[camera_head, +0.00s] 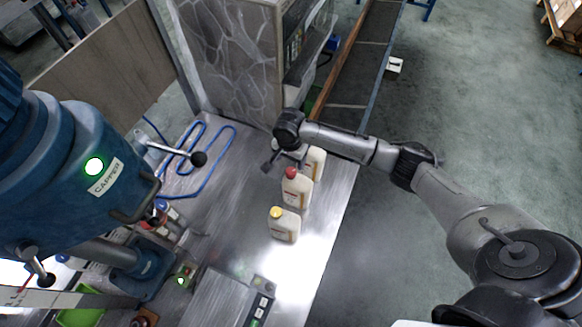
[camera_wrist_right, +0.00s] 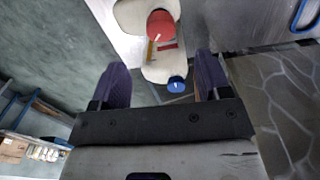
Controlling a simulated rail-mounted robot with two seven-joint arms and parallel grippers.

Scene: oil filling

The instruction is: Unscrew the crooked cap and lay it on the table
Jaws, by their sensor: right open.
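Three cream bottles stand in a row on the metal table (camera_head: 235,165). The nearest has a yellow cap (camera_head: 276,212), the middle one a red cap (camera_head: 291,173). The far bottle (camera_head: 317,160) is partly covered by my right gripper (camera_head: 283,162), and its cap is hidden in the head view. In the right wrist view, a blue cap (camera_wrist_right: 176,84) shows between the fingers of the right gripper (camera_wrist_right: 163,82), beyond their tips. The red cap (camera_wrist_right: 162,25) shows above it. The right gripper is open and holds nothing. I cannot tell for certain which cap sits crooked.
A blue capper machine (camera_head: 75,175) with a ball-ended lever (camera_head: 198,158) stands at the left. A blue hose (camera_head: 190,150) lies on the table. A tall cabinet (camera_head: 230,55) and a conveyor (camera_head: 355,75) are behind. Bare table lies left of the bottles.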

